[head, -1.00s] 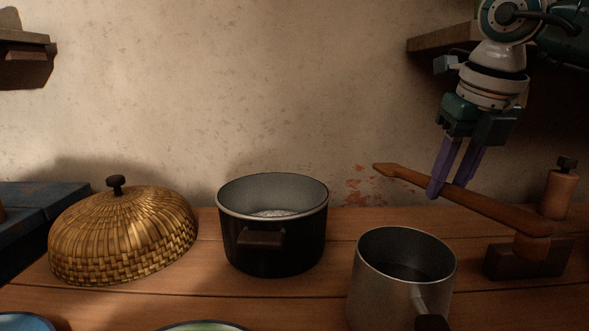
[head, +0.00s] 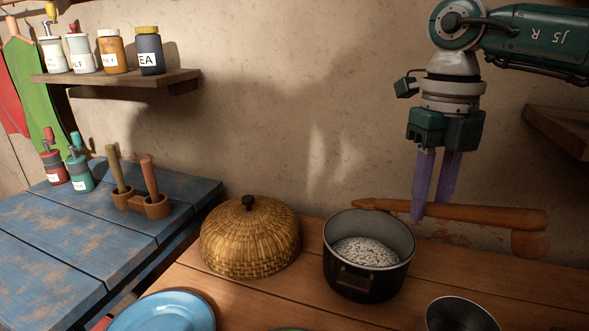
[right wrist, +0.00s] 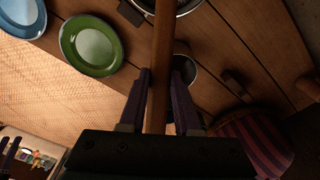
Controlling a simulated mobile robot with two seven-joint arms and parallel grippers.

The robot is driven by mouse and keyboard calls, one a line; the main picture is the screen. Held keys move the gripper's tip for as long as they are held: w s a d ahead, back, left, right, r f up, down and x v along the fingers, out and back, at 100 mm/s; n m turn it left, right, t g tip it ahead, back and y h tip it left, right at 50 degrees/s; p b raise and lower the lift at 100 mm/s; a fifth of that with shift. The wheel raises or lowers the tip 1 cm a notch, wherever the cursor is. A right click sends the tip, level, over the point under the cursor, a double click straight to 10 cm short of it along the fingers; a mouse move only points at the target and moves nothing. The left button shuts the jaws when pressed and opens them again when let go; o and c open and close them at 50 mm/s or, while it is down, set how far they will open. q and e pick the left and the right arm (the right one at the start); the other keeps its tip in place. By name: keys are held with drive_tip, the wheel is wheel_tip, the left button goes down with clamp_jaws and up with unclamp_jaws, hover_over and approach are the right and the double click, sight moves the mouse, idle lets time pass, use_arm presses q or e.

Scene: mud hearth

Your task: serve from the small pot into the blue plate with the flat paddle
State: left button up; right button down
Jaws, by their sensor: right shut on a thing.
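My right gripper (head: 432,207) is shut on the long wooden paddle (head: 495,214) and holds it above the table, roughly level. The paddle's left end is over the back rim of the black pot (head: 395,277), which holds pale speckled grains (head: 365,252). I cannot tell if the paddle touches the rim. In the right wrist view the paddle (right wrist: 162,60) passes between the fingers. The blue plate (head: 165,315) is cut off by the bottom edge in the head view; it also shows in the right wrist view (right wrist: 20,20).
A woven dome lid (head: 250,245) stands left of the pot. A metal pot (head: 460,315) is at the front right. A green plate (right wrist: 92,45) lies beside the blue one.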

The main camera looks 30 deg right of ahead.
wheel_tip(320, 180, down, 14)
drive_tip(key=w+b, duration=0.1)
drive_tip(key=b, duration=1.3)
drive_tip(key=s+a+r+t+h+p, duration=0.1)
drive_tip(key=s+r+t+p, duration=0.3)
drive_tip(key=s+r+t, duration=0.1)
drive_tip(key=shift+s+a+h+p, duration=0.15)
drive_tip(key=shift+a+h+p, duration=0.15)
drive_tip(key=shift+h, duration=0.1)
idle(0.3)
drive_tip(key=shift+r, duration=0.15)
